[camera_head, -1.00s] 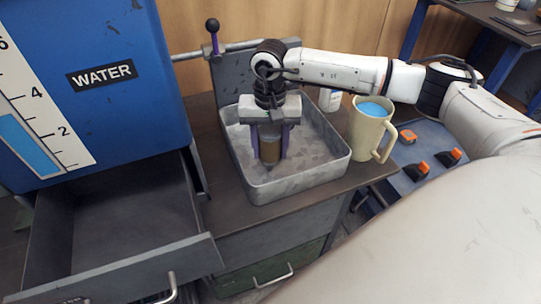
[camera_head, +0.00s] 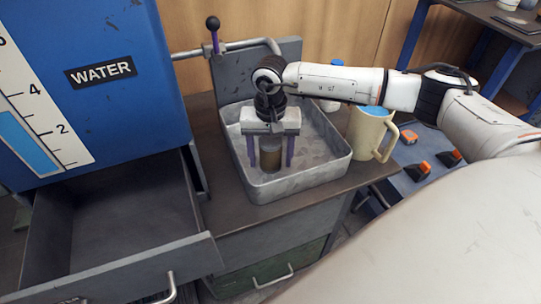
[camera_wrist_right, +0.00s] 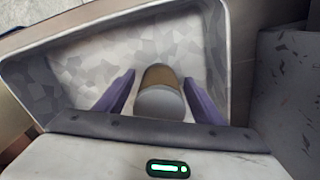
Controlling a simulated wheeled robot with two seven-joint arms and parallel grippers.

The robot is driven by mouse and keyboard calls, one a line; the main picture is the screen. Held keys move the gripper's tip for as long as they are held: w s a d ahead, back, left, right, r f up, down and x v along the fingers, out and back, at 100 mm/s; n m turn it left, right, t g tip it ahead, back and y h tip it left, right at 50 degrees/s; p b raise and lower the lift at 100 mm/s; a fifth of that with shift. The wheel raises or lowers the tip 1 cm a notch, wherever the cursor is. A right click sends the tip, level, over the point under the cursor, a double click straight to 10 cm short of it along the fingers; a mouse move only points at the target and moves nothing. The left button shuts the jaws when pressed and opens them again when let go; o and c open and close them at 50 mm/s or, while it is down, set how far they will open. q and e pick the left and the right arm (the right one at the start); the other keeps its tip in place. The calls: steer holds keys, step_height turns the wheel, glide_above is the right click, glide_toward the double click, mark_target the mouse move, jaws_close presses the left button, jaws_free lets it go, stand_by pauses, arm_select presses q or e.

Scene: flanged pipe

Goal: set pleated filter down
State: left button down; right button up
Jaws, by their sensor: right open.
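The pleated filter (camera_head: 271,154) is a short brown cylinder with a grey end. It stands in the metal tray (camera_head: 310,185), toward the tray's left side. My right gripper (camera_head: 270,160) is above it, pointing down, with its purple fingers open on either side of the filter. In the right wrist view the filter (camera_wrist_right: 160,92) sits between the two spread fingers (camera_wrist_right: 160,98), with gaps on both sides. My left gripper is not in view.
A beige mug (camera_head: 368,135) with blue liquid stands right of the tray. A blue WATER tank (camera_head: 90,120) and an open grey drawer (camera_head: 120,225) are at left. The tray's right part is empty.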

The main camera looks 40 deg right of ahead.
step_height(320, 180, up, 12)
steer(key=shift+r+p, duration=0.2)
steer(key=shift+p, duration=0.4)
